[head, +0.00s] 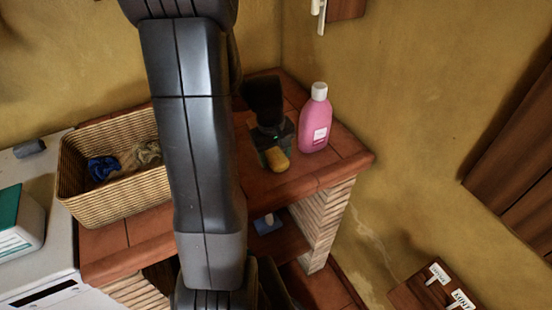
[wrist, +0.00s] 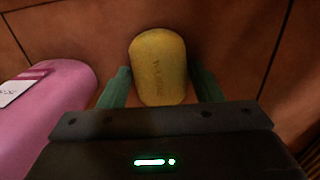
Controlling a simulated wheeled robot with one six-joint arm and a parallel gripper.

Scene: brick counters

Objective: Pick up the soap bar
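The soap bar (wrist: 160,62) is a yellow rounded block with faint lettering, lying on the red-brown tiled counter. It also shows in the head view (head: 277,160), just below my gripper (head: 274,144). In the wrist view, my gripper (wrist: 159,80) is open, with one green finger on each side of the soap bar's near part. The gaps beside the soap are narrow, and I cannot tell whether either finger touches it. The black gripper body hides part of the counter.
A pink bottle (head: 315,122) with a white cap stands right of my gripper; it lies at the left in the wrist view (wrist: 50,105). A wicker basket (head: 110,205) holding cloths is at the left. The counter's front edge is close to the soap.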

